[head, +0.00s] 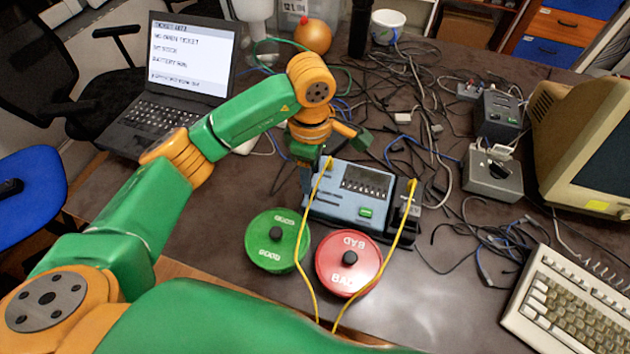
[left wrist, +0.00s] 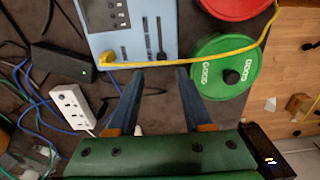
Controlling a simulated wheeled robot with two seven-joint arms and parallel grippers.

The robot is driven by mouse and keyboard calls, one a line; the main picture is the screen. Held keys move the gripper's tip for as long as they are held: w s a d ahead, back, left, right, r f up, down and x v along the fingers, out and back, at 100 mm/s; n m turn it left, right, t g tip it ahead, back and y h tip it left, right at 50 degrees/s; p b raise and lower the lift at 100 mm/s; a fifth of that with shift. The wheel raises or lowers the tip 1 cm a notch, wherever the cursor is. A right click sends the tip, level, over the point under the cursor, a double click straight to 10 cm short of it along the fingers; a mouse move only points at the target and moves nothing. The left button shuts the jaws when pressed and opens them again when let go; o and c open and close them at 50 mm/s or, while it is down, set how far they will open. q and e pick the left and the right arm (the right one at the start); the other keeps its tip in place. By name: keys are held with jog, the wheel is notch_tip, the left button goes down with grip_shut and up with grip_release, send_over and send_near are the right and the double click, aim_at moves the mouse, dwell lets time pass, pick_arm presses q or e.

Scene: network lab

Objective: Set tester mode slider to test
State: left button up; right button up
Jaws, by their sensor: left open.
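The blue-grey tester (head: 345,212) sits on the dark table, with a dark screen and a green button on its top. A yellow cable (head: 308,240) rises from its left end. In the left wrist view the tester (left wrist: 113,40) shows one end with dark slots and a small black knob (left wrist: 161,57), perhaps the mode slider; its setting is not readable. My left gripper (head: 305,175) is open and empty at the tester's left end. In the left wrist view its fingertips (left wrist: 160,76) are just short of that end, close to the knob and the yellow cable.
A green GOOD lid (head: 262,254) and a red BAD lid (head: 335,282) lie in front of the tester. Loose cables (head: 400,90) tangle behind it. A laptop (head: 150,125) stands at left, a keyboard (head: 560,318) at right. A white power strip (left wrist: 72,105) lies near the gripper.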

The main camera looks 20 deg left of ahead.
aim_at(313, 193)
pick_arm(q)
jog(key=f, duration=0.4)
jog(key=shift+s+d+f+p, duration=0.15)
jog(key=shift+s+f+p, duration=0.1)
jog(key=shift+f+p, duration=0.1)
jog(key=shift+w+f, duration=0.15)
jog(key=shift+f, duration=0.25)
grip_shut()
dwell(0.6)
